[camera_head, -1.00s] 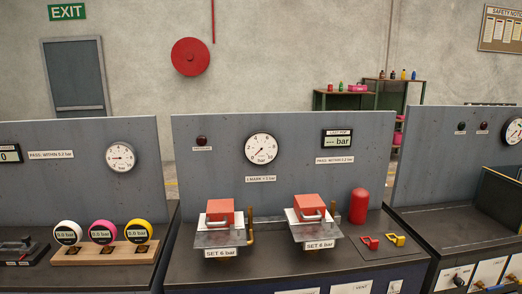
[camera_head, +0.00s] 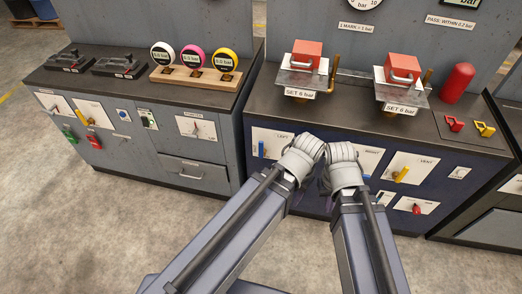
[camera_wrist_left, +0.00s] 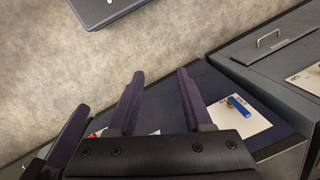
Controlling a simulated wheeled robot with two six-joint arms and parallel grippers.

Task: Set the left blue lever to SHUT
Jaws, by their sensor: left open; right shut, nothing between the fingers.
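The left blue lever (camera_head: 262,149) stands upright on a white plate (camera_head: 278,138) marked LEFT, on the front of the middle bench. It also shows in the left wrist view (camera_wrist_left: 240,107), right of my fingers; its plate's lettering is unreadable there. My left gripper (camera_wrist_left: 158,78) is open and empty in the left wrist view, apart from the lever. In the head view its wrist hides most of it, right of the lever. My right gripper (camera_head: 327,203) is mostly hidden behind its own wrist, close beside the left one; what shows is shut and empty.
A plate marked RIGHT (camera_head: 371,156) is partly hidden by my right wrist. A yellow lever (camera_head: 402,174) and a red lever (camera_head: 416,208) sit farther right. Two red blocks (camera_head: 307,54) (camera_head: 397,67) top the bench fixtures. The floor at lower left (camera_head: 75,220) is clear.

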